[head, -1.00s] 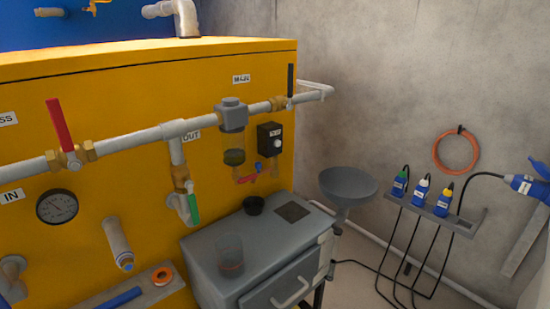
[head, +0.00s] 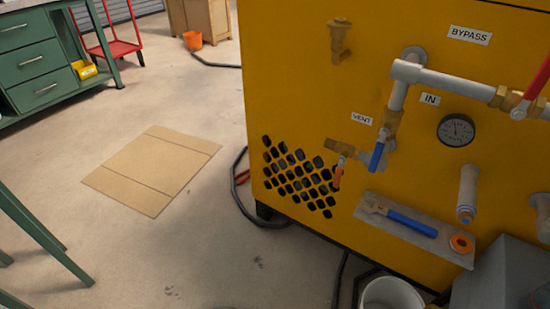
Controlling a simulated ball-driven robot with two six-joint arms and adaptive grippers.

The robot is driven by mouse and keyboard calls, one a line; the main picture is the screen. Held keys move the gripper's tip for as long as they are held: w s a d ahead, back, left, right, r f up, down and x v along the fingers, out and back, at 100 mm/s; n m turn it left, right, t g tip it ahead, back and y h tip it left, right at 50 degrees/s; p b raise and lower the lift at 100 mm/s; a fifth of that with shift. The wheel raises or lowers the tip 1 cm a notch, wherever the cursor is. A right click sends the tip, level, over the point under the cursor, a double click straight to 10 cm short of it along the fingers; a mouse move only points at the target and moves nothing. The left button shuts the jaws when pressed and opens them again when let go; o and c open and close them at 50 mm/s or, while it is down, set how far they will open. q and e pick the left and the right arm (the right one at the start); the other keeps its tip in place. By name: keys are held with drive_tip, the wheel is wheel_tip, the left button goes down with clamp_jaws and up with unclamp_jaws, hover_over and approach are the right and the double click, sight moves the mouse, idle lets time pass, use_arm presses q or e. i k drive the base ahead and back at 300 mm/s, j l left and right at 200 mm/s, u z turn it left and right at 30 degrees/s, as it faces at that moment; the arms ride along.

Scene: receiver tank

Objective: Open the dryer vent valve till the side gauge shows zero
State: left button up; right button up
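The yellow dryer cabinet (head: 310,95) fills the right half of the head view. Under a VENT label (head: 362,119) sits a small brass vent valve (head: 343,149) with an orange-red handle (head: 338,173) pointing down. A round side gauge (head: 456,130) is on the panel below the IN label; its reading is too small to tell. A blue-handled valve (head: 377,153) sits just right of the vent valve, its handle hanging down. Neither of my grippers shows in the view.
A shelf (head: 400,240) below the valves holds a blue-handled tool (head: 411,224) and an orange ring (head: 461,243). A white bucket (head: 391,294) stands on the floor in front. Hoses lie along the cabinet's foot. Flat cardboard (head: 150,170) lies on open floor at left.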

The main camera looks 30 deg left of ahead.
sight(341, 160)
drive_tip(key=u, duration=0.45)
drive_tip(key=z, duration=0.65)
drive_tip(key=i+j+z, duration=0.15)
drive_tip(key=j+z, duration=0.15)
drive_tip(key=z, duration=0.15)
drive_tip(key=i+j+z, duration=0.1)
drive_tip(key=j+z, duration=0.65)
drive_tip(key=z, duration=0.2)
